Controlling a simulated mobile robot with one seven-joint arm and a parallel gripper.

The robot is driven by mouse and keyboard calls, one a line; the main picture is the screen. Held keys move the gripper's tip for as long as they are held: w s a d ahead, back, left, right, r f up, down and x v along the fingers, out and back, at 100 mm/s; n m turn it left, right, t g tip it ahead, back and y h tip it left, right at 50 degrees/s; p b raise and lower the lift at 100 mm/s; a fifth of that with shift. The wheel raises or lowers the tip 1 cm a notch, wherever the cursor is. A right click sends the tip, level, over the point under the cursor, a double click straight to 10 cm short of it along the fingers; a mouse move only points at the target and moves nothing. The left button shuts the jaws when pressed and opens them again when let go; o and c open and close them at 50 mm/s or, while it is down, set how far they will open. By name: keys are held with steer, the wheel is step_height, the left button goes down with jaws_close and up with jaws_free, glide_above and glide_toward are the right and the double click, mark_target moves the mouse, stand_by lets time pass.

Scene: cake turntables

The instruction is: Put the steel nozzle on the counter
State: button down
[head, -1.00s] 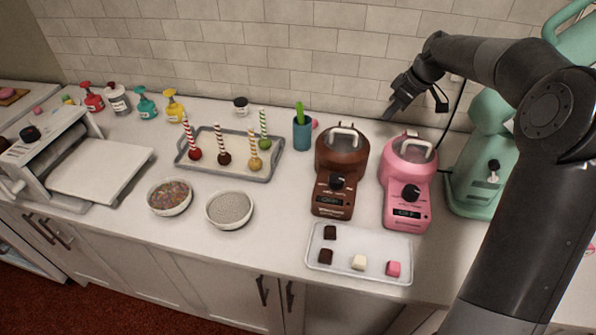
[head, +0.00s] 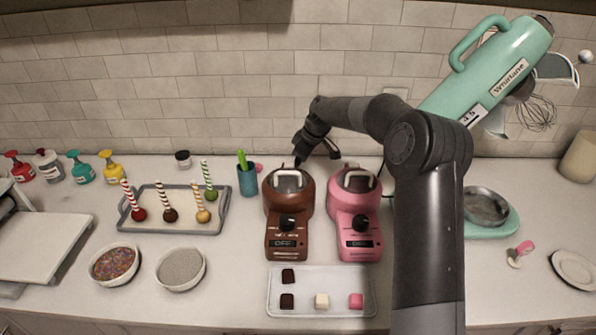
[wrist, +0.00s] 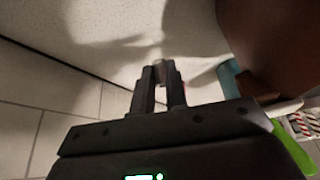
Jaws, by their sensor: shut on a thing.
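My gripper (head: 298,161) is behind the brown melting pot, near the wall, with its fingers pointing down. In the wrist view my gripper (wrist: 161,76) has its two fingers close together on a small greyish piece (wrist: 161,69), apparently the steel nozzle, mostly hidden between the fingertips. The nozzle cannot be made out in the head view. The white counter (head: 240,225) runs along the wall; in the wrist view its speckled surface (wrist: 75,25) lies beyond the fingertips. I cannot tell whether the nozzle touches it.
The brown pot (head: 287,215) and pink pot (head: 354,215) stand in front of my gripper. A teal cup (head: 247,181) with green tools stands left of the brown pot. A cake-pop tray (head: 150,222) is further left. A mint mixer (head: 490,75) stands right.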

steer(key=shift+f, duration=1.8)
steer(key=shift+f, duration=0.1)
steer(key=c, duration=1.4)
jaws_free()
steer(key=shift+c, duration=0.2)
